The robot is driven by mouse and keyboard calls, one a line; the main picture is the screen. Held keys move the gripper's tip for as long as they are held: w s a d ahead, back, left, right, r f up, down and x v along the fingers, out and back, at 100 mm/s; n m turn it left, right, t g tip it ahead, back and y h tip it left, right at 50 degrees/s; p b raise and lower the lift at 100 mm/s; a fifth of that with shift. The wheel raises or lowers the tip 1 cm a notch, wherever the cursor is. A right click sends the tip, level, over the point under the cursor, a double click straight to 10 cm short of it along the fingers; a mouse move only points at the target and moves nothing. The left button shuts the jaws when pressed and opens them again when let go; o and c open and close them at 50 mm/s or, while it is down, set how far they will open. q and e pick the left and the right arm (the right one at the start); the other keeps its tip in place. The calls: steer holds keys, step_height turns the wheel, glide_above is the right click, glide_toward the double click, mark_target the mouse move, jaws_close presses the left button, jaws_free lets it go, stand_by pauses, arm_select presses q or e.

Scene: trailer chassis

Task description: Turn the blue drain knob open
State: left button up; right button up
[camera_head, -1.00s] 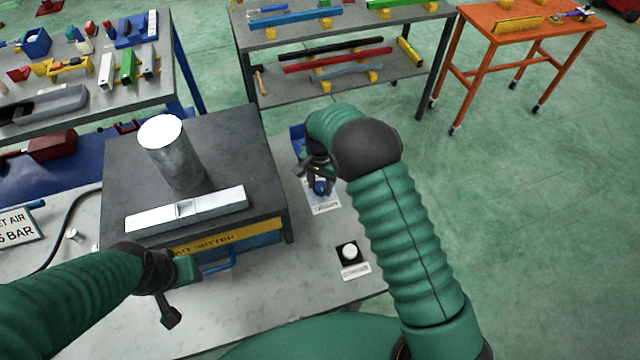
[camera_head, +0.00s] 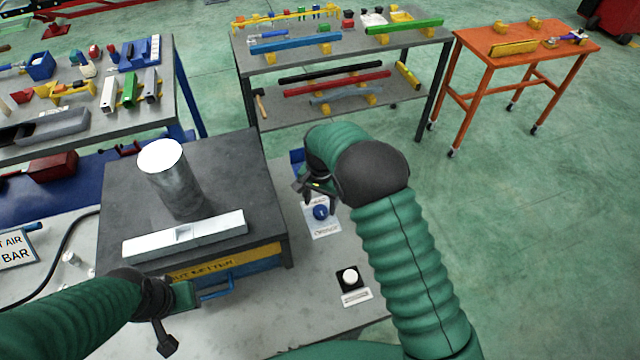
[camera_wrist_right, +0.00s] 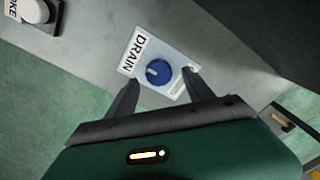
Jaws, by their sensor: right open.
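The blue drain knob (camera_head: 320,212) sits on a white label plate (camera_head: 326,231) on the grey bench, right of the dark block. In the right wrist view the knob (camera_wrist_right: 158,72) shows a pale pointer mark, beside the word DRAIN. My right gripper (camera_head: 318,190) is open above the knob; in the wrist view its two fingers (camera_wrist_right: 158,88) reach to either side of the knob, apart from it as far as I can tell. My left gripper (camera_head: 170,320) is near the front of the dark block, and its jaws are unclear.
A dark-topped block (camera_head: 110,205) carries a metal cylinder (camera_head: 178,180) and a silver bar (camera_head: 185,236). A white button (camera_head: 350,277) on a black base stands nearer on the bench. A blue part (camera_head: 297,160) lies behind the right gripper.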

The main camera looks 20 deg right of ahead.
mark_target(321, 209)
step_height(321, 209, up, 14)
steer(key=b, duration=0.1)
steer(key=shift+d+f, duration=0.1)
